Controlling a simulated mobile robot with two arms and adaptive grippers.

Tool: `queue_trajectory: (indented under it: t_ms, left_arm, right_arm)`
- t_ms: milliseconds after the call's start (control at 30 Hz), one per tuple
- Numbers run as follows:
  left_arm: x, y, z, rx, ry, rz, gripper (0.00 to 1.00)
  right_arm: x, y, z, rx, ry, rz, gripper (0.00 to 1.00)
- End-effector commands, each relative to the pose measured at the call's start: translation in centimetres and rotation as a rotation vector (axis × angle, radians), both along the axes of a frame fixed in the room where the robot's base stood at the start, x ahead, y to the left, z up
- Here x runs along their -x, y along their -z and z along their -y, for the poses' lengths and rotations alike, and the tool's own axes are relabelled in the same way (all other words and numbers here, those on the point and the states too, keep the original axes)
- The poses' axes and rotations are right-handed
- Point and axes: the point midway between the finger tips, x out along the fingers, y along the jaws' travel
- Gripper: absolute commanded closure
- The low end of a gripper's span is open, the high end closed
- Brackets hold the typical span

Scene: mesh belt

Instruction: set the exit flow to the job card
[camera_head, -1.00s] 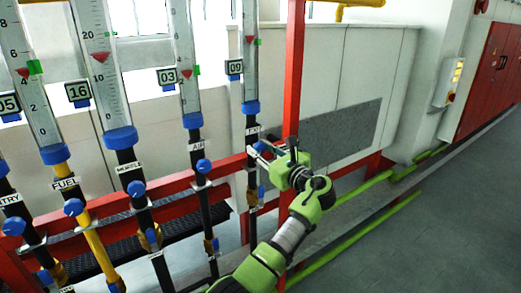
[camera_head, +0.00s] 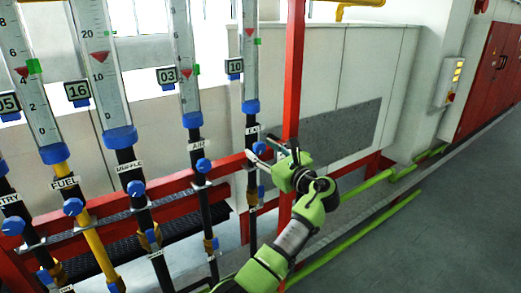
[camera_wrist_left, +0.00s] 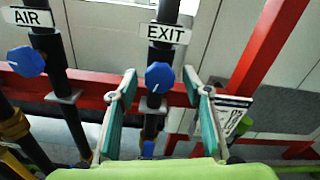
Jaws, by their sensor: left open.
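The exit flow tube (camera_head: 249,65) is the rightmost tube, with a red float (camera_head: 249,31) a little above a green marker (camera_head: 257,41). Its display (camera_head: 235,66) reads 10. The blue exit knob (camera_wrist_left: 159,77) sits below the EXIT label (camera_wrist_left: 169,33) in the left wrist view. My right gripper is not in view.
The AIR knob (camera_head: 203,165) and tube stand to the left, with display 03 (camera_head: 167,75). A red post (camera_head: 294,60) stands just right of the exit tube. A white printed card (camera_wrist_left: 236,108) shows behind the right finger. The floor at right is clear.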

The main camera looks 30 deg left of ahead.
Motion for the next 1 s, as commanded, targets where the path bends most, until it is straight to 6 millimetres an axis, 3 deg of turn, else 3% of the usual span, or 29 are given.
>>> queue_trajectory:
  t_ms: [300,500,1000]
  left_arm:
    - [2.5,0.1,6.3,0.004,0.003,0.000,0.55]
    - [3.7,0.1,9.0,0.002,0.000,0.000,0.55]
    - [4.1,0.0,10.0,0.001,-0.001,0.000,0.55]
  right_arm:
    - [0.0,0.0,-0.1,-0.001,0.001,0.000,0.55]
    - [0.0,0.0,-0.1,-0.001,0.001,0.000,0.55]
    - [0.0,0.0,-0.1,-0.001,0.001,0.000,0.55]
